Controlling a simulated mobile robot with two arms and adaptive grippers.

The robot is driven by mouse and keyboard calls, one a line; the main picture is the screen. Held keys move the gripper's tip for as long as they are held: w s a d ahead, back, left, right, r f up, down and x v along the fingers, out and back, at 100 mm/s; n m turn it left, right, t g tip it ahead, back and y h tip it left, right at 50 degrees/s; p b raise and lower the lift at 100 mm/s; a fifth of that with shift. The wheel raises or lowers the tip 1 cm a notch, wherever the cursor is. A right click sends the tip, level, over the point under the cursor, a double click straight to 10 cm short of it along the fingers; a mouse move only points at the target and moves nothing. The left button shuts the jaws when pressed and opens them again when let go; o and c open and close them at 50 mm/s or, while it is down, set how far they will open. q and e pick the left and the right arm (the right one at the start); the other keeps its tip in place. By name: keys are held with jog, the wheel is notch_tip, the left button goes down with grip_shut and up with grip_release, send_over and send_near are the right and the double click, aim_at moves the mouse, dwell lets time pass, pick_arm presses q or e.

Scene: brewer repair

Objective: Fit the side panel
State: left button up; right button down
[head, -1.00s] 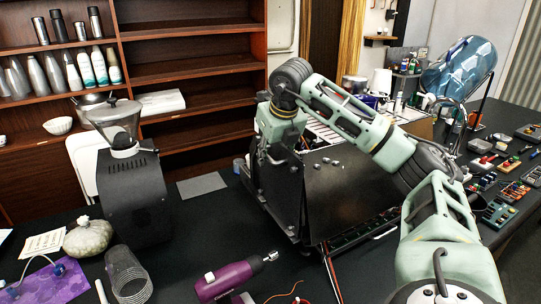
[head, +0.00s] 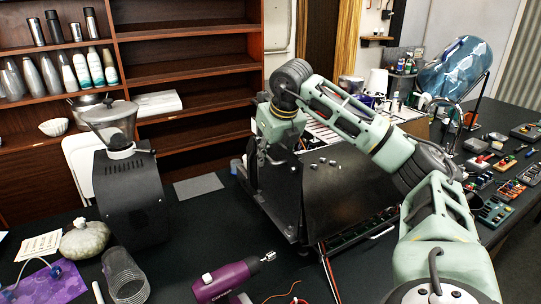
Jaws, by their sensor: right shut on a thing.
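The brewer (head: 350,207) stands on the dark worktop as a boxy machine with a large dark face toward me. My right arm reaches over it from the right. My right gripper (head: 266,158) points down at the brewer's left side and is shut on the upper edge of a dark flat plate, apparently the side panel (head: 283,200). The panel stands roughly upright close along that side. I cannot tell whether it touches the brewer's frame all along. The fingertips are small and partly merge with the dark plate. My left gripper is out of view.
A purple power driver (head: 225,280) lies in front. A grey mat (head: 198,186) lies behind on clear worktop. Tools fill the right.

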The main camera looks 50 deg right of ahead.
jog(key=shift+d, duration=0.1)
jog(key=c, duration=1.6)
grip_release()
jog(key=o, duration=0.4)
jog(key=shift+s, duration=0.2)
jog(key=shift+o, duration=0.2)
jog(key=shift+f, duration=0.1)
jog(key=v, duration=1.2)
jog(key=shift+w, duration=0.15)
